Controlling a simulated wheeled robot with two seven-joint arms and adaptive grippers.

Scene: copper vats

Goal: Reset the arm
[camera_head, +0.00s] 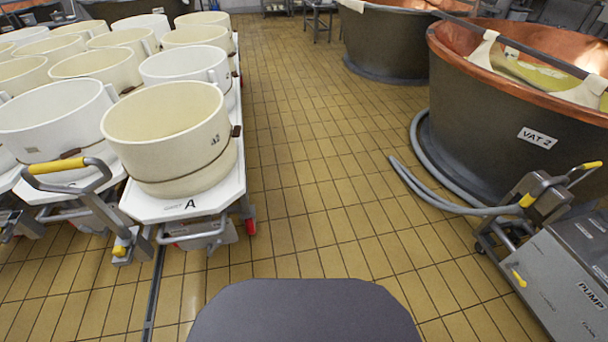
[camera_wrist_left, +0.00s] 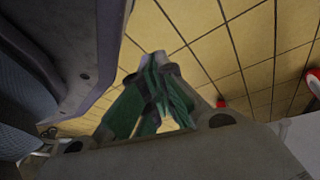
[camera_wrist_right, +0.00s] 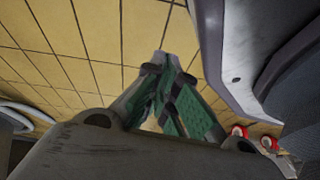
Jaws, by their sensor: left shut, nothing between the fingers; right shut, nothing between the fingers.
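Neither arm shows in the head view. My left gripper (camera_wrist_left: 156,62) is in the left wrist view, with its green-padded fingers together and nothing between them. It hangs over the yellow tiled floor, close beside my own body at the left of that picture. My right gripper (camera_wrist_right: 160,62) is in the right wrist view, also with its fingers together and empty. It too is over the tiles, with my own body close at the right of that picture.
A trolley marked A (camera_head: 190,212) bears cream tubs (camera_head: 165,130) at the left, with more loaded trolleys beyond. Copper VAT 2 (camera_head: 500,125) and a grey pump (camera_head: 565,280) stand at the right. A grey hose (camera_head: 430,190) lies by the vat. The tiled aisle (camera_head: 310,150) between is clear.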

